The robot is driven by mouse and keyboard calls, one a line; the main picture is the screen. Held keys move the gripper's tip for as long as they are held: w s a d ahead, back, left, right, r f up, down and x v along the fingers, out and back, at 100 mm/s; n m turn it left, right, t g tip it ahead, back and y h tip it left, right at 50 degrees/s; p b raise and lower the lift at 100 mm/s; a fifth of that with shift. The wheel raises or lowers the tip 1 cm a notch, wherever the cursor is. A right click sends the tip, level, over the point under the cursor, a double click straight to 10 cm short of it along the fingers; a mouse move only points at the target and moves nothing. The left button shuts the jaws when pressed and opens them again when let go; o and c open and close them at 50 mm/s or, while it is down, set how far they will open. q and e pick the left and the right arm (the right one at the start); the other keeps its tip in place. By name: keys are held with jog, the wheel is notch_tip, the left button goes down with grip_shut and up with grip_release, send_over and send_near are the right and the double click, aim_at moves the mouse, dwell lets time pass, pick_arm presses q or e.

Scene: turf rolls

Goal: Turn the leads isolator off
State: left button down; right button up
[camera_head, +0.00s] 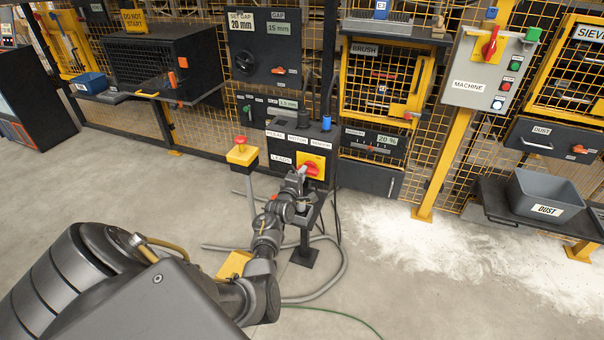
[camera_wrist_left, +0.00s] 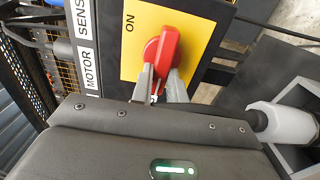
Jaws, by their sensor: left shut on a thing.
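The leads isolator is a red rotary handle (camera_head: 311,169) on a yellow plate (camera_head: 318,158), on a dark box labelled LEADS in the head view. In the left wrist view the red handle (camera_wrist_left: 163,50) sits on the yellow plate (camera_wrist_left: 132,62), with the word ON printed beside it. My left gripper (camera_head: 303,176) reaches the handle from below. In the left wrist view its fingers (camera_wrist_left: 162,78) are shut on the lower end of the handle. The fingertips hide part of the handle. My right gripper is not in view.
A yellow box with a red button (camera_head: 242,153) stands on a post left of the isolator. A machine panel (camera_head: 483,70) with another red switch is at the right. Grey hose (camera_head: 338,270) and a green cable lie on the floor. White powder (camera_head: 430,245) covers the floor at right.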

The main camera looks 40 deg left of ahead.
pick_arm(q)
jog(key=shift+a, duration=0.1)
dwell(0.4)
jog(key=c, duration=1.4)
grip_release()
jog(key=shift+o, duration=0.2)
jog(key=p+v, duration=0.1)
jog(key=v, duration=1)
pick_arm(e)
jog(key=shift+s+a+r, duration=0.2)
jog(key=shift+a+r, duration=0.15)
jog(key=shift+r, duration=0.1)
pick_arm(q)
jog(key=shift+w, duration=0.1)
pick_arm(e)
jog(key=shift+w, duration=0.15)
